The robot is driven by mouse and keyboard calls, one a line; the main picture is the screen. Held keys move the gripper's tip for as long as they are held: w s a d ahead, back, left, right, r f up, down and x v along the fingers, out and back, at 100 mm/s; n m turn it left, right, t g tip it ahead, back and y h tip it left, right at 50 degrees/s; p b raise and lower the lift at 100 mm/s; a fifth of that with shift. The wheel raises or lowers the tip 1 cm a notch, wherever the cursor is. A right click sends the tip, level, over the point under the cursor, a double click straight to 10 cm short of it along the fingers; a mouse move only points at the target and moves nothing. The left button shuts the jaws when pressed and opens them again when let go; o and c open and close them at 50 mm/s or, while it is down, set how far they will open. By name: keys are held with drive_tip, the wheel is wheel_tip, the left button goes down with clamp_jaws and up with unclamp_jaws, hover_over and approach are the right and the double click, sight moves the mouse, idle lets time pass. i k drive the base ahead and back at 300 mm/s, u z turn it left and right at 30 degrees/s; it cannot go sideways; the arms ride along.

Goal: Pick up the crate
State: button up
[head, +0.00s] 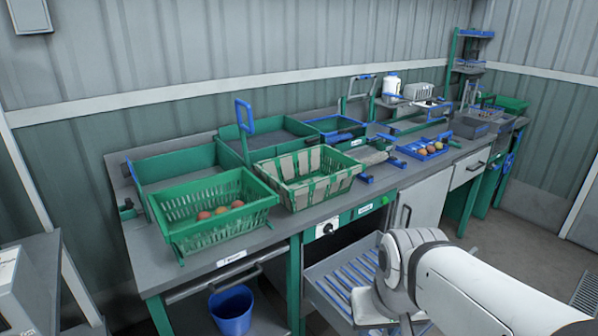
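Two crate-like baskets stand on the long workbench, and I cannot tell which one is the crate. A green slatted crate (196,232) at the left holds several reddish-orange tomatoes and sits at the bench's front edge. A second green crate with pale slats (300,201) stands to its right; its inside looks empty. White links of my arm show at the lower right, in front of the bench and apart from both crates. My gripper is not in view.
Green-walled bays (176,166) stand behind the crates, with a blue upright frame (246,115) between them. A blue tray (421,154) of tomatoes lies further right. A roller drawer (322,283) juts out below. A blue bucket (232,325) stands under the bench. A grey table (42,262) is at left.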

sight(301, 193)
drive_tip(key=u, duration=0.05)
drive_tip(key=i, duration=1.45)
drive_tip(key=z, duration=0.1)
